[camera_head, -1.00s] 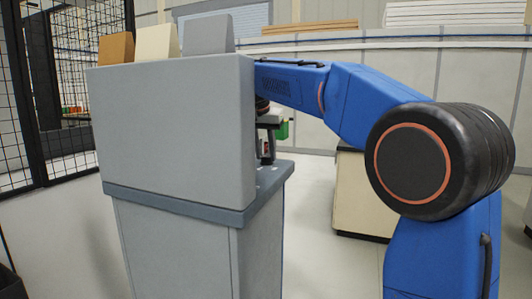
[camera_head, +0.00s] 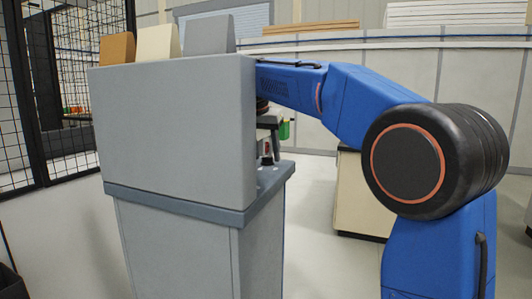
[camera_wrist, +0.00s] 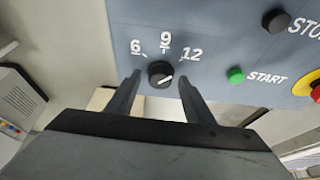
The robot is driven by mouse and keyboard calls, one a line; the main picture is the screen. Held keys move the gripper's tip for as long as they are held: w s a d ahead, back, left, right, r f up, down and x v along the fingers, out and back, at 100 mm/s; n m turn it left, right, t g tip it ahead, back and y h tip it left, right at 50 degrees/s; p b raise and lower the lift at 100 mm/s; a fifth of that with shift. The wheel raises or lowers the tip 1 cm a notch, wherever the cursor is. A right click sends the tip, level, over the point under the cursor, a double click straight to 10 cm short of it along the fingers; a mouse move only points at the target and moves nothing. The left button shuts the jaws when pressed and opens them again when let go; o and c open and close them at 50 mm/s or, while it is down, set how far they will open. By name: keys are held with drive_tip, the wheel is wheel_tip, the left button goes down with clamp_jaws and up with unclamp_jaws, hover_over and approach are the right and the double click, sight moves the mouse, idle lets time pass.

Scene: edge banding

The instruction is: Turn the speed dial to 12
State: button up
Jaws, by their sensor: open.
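The speed dial (camera_wrist: 160,75) is a small round black knob with a white line, on a blue-grey panel in the wrist view. The numbers 6, 9 and 12 arc above it. Its white line slants up to the right, roughly toward the 12 side. My gripper (camera_wrist: 159,78) is open, with one dark finger on each side of the dial. I cannot tell whether either finger touches it. In the head view the grey machine housing (camera_head: 175,130) hides the panel face and most of my gripper.
A green START button (camera_wrist: 236,75), a black STOP button (camera_wrist: 276,21) and a red button on yellow (camera_wrist: 316,93) lie right of the dial. The machine stands on a grey cabinet (camera_head: 175,245). A black mesh fence (camera_head: 70,80) is at the left. Floor shows right of the cabinet.

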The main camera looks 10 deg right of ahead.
drive_tip(key=v, duration=1.7)
drive_tip(key=shift+r, duration=0.2)
drive_tip(key=shift+s, duration=0.1)
drive_tip(key=s+d+f+n+y, duration=0.1)
drive_tip(key=s+d+f+n, duration=0.1)
drive_tip(key=s+d+f, duration=0.35)
drive_tip(key=s+d+f+n, duration=0.2)
drive_tip(key=s+d+f, duration=0.1)
drive_tip(key=s+f, duration=0.6)
drive_tip(key=s+d+f+n+y, duration=0.1)
drive_tip(key=s+d+f, duration=0.1)
drive_tip(key=s+f, duration=0.9)
drive_tip(key=s+d+f+n+t, duration=0.1)
drive_tip(key=s+f+n, duration=0.1)
drive_tip(key=s+f, duration=0.9)
wheel_tip(320, 180, down, 8)
drive_tip(key=shift+d+f+y, duration=0.1)
drive_tip(key=shift+d+y, duration=0.25)
drive_tip(key=shift+y, duration=0.05)
